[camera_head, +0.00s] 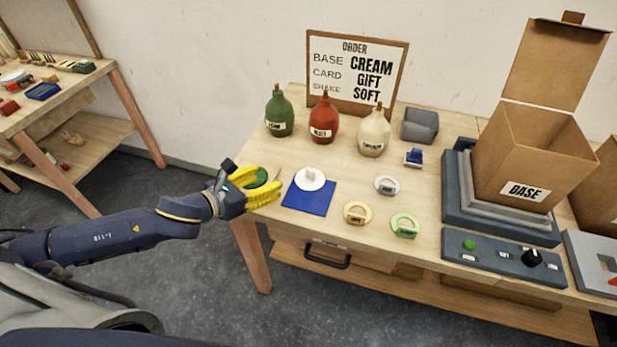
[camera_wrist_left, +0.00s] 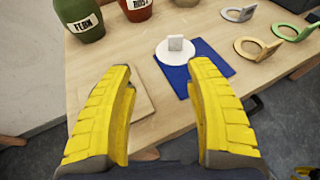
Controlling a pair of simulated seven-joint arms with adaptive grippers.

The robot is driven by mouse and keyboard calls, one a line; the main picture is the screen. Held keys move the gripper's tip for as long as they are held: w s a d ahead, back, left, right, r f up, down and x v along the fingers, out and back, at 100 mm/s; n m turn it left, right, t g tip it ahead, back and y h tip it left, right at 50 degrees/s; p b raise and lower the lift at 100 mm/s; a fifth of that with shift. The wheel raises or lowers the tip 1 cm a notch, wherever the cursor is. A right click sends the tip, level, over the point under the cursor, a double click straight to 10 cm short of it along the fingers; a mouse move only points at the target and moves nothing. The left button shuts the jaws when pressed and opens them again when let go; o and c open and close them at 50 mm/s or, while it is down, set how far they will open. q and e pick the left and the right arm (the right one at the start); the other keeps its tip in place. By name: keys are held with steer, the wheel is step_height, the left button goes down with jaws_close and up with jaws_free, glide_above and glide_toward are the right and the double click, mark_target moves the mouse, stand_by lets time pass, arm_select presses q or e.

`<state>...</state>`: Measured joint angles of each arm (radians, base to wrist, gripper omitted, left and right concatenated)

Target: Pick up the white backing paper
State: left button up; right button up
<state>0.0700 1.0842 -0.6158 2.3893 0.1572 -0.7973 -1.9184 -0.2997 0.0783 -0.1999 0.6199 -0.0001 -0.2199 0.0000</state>
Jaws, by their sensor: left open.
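A white round piece (camera_head: 311,180) with a small pale upright block on it lies over the back edge of a flat blue square (camera_head: 308,202); I cannot tell for sure whether it is the backing paper. In the left wrist view the white disc (camera_wrist_left: 168,54) and the blue square (camera_wrist_left: 200,75) lie beyond my fingertips. My left gripper (camera_head: 272,187) has yellow fingers spread apart, with nothing between them. It is over the table's left end, to the left of the white disc and apart from it.
Green (camera_head: 279,112), red (camera_head: 323,120) and cream (camera_head: 374,133) bottles stand behind. Grey (camera_head: 386,185), tan (camera_head: 357,213) and green (camera_head: 405,225) ring-like pieces lie to the right. A cardboard box (camera_head: 530,150) and a control panel (camera_head: 500,262) are farther right.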

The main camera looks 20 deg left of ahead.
mark_target(309, 173)
arm_select(q)
steer(key=shift+s+d+m+h, duration=0.3)
steer(key=shift+s+d, duration=0.45)
steer(key=shift+d, duration=0.25)
steer(key=shift+g, duration=0.3)
steer(key=x, duration=1.6)
steer(key=shift+w+f, duration=0.1)
steer(key=shift+w, duration=0.2)
steer(key=shift+o, duration=0.3)
steer(key=c, duration=0.9)
